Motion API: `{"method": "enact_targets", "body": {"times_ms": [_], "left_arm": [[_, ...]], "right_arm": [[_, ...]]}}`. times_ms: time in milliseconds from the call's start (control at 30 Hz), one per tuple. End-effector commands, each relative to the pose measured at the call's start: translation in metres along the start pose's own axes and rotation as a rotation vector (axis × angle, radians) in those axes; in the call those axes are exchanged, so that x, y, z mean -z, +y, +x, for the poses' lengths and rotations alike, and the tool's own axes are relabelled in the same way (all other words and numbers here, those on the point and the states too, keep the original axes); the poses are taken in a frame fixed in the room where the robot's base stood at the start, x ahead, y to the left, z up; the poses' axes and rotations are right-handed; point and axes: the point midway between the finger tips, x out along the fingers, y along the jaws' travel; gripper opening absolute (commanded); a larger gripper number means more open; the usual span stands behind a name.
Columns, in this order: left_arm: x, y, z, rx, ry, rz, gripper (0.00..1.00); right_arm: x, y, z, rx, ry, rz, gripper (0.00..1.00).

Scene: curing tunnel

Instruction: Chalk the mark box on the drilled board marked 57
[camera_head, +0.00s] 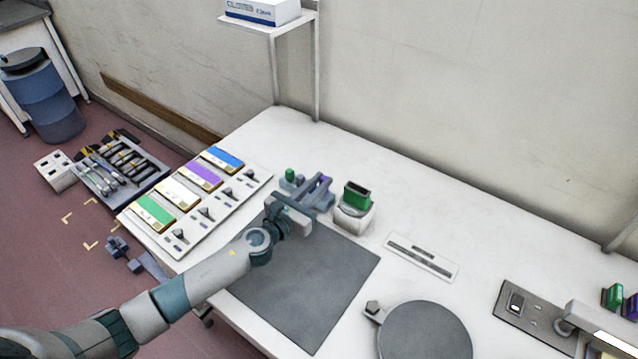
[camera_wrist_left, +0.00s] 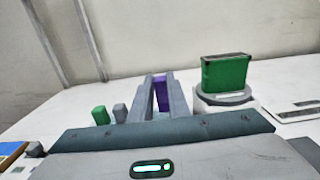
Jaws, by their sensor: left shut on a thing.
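My left gripper (camera_head: 318,190) is over the table at the back edge of a dark grey mat (camera_head: 320,285). It is shut on a purple piece (camera_wrist_left: 160,94), which shows between its fingers in the left wrist view; it may be a chalk. A small green piece (camera_head: 290,174) stands just left of the gripper, with a grey one beside it in the wrist view (camera_wrist_left: 120,113). A green block (camera_head: 357,194) sits on a white round-topped stand (camera_head: 352,222) to the right. I cannot read a 57 or make out a drilled board. My right gripper is not in view.
A labelled plate (camera_head: 422,256), a grey disc (camera_head: 425,332) and a switch panel (camera_head: 520,305) lie right. A shelf (camera_head: 268,28) stands behind. The back right tabletop is clear.

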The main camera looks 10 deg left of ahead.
Motion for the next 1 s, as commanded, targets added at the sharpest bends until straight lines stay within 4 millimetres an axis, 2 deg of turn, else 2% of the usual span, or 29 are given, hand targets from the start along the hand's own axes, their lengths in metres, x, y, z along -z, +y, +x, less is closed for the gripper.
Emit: {"method": "enact_targets", "body": {"times_ms": [1000], "left_arm": [[0.023,0.0,0.0,0.0,0.0,0.0,0.0]], "right_arm": [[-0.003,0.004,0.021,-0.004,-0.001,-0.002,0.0]]}}
